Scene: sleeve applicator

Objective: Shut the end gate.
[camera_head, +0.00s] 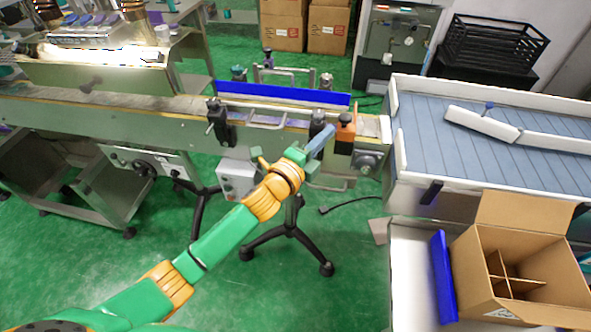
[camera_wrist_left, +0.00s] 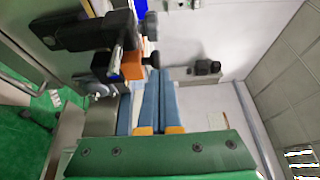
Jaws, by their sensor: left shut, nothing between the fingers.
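I cannot pick out the end gate for certain. An orange block with a black knob (camera_head: 345,131) stands at the right end of the conveyor (camera_head: 372,127), and it also shows in the left wrist view (camera_wrist_left: 133,67). My left gripper (camera_head: 328,133) is shut and empty. Its blue-grey fingers are just left of the orange block in the head view. In the left wrist view the fingers (camera_wrist_left: 158,76) lie side by side, pointing past the block; I cannot tell whether they touch it. My right gripper is not in view.
A blue guide rail (camera_head: 280,94) runs along the conveyor, with black clamps (camera_head: 218,125) on the near side. A slatted table (camera_head: 460,150) with a white angled bar (camera_head: 483,124) stands at the right. An open divided carton (camera_head: 525,265) stands at the lower right.

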